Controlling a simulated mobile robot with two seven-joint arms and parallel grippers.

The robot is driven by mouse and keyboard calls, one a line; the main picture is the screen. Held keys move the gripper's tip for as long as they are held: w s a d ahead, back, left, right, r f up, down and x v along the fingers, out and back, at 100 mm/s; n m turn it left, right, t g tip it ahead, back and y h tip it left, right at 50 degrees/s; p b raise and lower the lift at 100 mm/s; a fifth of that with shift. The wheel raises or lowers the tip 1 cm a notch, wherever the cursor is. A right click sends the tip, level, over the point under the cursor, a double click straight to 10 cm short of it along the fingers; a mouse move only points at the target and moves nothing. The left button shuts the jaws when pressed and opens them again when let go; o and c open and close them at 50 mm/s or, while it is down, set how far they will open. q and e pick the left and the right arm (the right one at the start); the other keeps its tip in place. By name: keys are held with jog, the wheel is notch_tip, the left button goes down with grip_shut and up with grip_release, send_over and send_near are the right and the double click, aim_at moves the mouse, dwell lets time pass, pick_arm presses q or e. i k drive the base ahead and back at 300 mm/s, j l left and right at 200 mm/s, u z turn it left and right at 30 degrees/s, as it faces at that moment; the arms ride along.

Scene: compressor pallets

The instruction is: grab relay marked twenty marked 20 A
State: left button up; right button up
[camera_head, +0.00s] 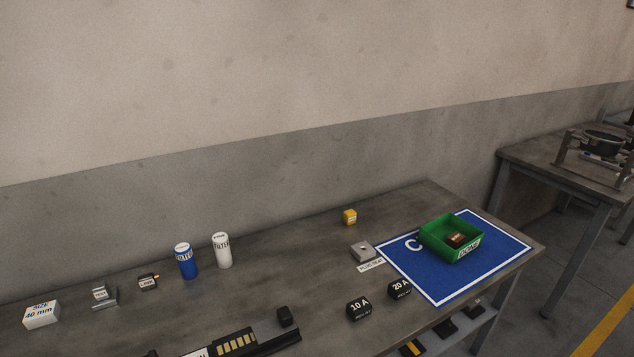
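The relay marked 20 A (399,290) is a small black block with white lettering. It stands on the grey workbench, just left of the blue mat's lower left edge. A similar black relay marked 10 A (358,309) stands to its left and slightly nearer, apart from it. Neither gripper can be made out in the head view. A dark rail-like object with yellow segments (237,343) lies at the bottom edge, partly cut off.
A blue mat (428,283) marked C holds a green bin (437,249) with a brown item inside. A yellow block (349,217), a grey metal block (363,250), white (222,251) and blue (186,262) filters and a white size box (41,314) stand on the workbench (300,256).

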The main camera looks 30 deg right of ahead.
aim_at(400, 287)
jog(key=k+l+z, duration=0.2)
jog(key=l+z, duration=0.15)
jog(key=z, duration=0.15)
jog(key=k+l+z, duration=0.15)
jog(key=l+z, duration=0.3)
jog(key=i+j+u, duration=0.1)
jog(key=u, duration=0.3)
jog(key=i+j+u, duration=0.2)
jog(key=u, duration=0.25)
